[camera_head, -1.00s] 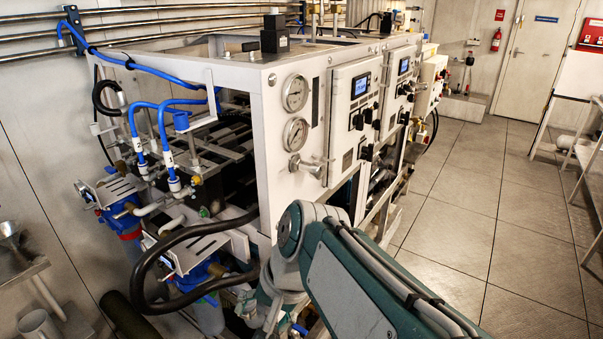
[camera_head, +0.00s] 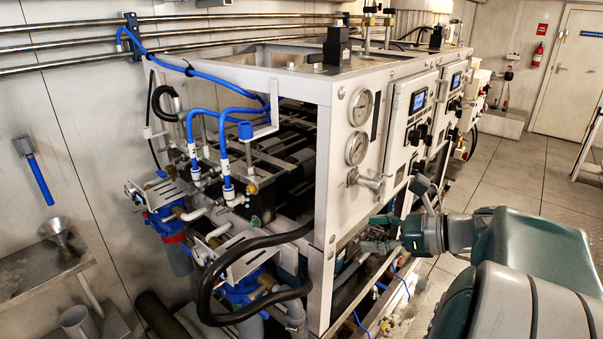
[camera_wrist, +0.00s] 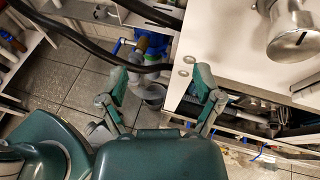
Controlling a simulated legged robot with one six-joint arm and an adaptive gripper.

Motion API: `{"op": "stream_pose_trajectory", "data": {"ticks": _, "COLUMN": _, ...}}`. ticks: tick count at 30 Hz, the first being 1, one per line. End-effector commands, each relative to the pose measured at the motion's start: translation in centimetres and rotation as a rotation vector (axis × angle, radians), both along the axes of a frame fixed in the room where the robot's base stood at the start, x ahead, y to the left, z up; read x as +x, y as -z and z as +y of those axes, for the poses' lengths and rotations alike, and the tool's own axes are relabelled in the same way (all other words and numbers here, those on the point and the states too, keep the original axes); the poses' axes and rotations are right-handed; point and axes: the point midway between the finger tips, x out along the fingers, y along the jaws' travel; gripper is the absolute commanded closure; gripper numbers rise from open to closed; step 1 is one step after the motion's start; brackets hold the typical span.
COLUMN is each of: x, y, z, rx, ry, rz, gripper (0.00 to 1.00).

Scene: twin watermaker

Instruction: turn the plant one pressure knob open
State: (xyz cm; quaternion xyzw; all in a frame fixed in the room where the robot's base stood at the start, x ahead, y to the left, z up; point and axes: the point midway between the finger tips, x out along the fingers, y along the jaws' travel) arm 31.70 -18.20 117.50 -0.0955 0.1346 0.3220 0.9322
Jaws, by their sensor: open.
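The plant one pressure knob (camera_head: 368,181) is a silver metal knob low on the white front panel, under two round gauges. In the wrist view a large metal knob (camera_wrist: 292,40) shows at the upper right, with a slot in its end face. My gripper (camera_head: 397,208) is in front of the panel, a little right of and below the knob. In the wrist view my gripper (camera_wrist: 154,88) has its two teal fingers wide apart with nothing between them. The knob is outside the fingers, to the right and apart from them.
Two gauges (camera_head: 358,125) sit above the knob. A control box with a blue screen (camera_head: 418,101) stands out from the panel to the right. A thick black hose (camera_head: 206,290) loops at the frame's near corner. Open floor (camera_head: 520,180) lies to the right.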

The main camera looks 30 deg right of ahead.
Motion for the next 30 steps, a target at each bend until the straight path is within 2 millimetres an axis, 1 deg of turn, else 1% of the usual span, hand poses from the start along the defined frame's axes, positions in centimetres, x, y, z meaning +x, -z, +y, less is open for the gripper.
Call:
{"op": "stream_pose_trajectory", "data": {"ticks": 1, "x": -0.5, "y": -0.6, "z": -2.6, "rx": 0.094, "ry": 0.083, "rz": -0.020, "gripper": 0.17}}
{"op": "stream_pose_trajectory", "data": {"ticks": 3, "x": -1.3, "y": -1.7, "z": -5.4, "rx": 0.211, "ry": 0.173, "rz": -0.057, "gripper": 0.17}}
{"op": "stream_pose_trajectory", "data": {"ticks": 6, "x": -2.4, "y": -2.8, "z": -8.3, "rx": 0.329, "ry": 0.256, "rz": -0.104, "gripper": 0.17}}
{"op": "stream_pose_trajectory", "data": {"ticks": 9, "x": -3.1, "y": -3.4, "z": -9.6, "rx": 0.387, "ry": 0.294, "rz": -0.131, "gripper": 0.17}}
{"op": "stream_pose_trajectory", "data": {"ticks": 11, "x": -3.1, "y": -3.6, "z": -9.7, "rx": 0.398, "ry": 0.300, "rz": -0.139, "gripper": 0.17}}
{"op": "stream_pose_trajectory", "data": {"ticks": 14, "x": -2.3, "y": -3.6, "z": -9.3, "rx": 0.399, "ry": 0.296, "rz": -0.138, "gripper": 0.17}}
{"op": "stream_pose_trajectory", "data": {"ticks": 17, "x": -0.8, "y": -3.6, "z": -8.7, "rx": 0.398, "ry": 0.293, "rz": -0.137, "gripper": 0.17}}
{"op": "stream_pose_trajectory", "data": {"ticks": 24, "x": 3.3, "y": -3.5, "z": -7.1, "rx": 0.399, "ry": 0.293, "rz": -0.136, "gripper": 0.17}}
{"op": "stream_pose_trajectory", "data": {"ticks": 30, "x": 5.9, "y": -3.5, "z": -6.1, "rx": 0.398, "ry": 0.295, "rz": -0.136, "gripper": 0.17}}
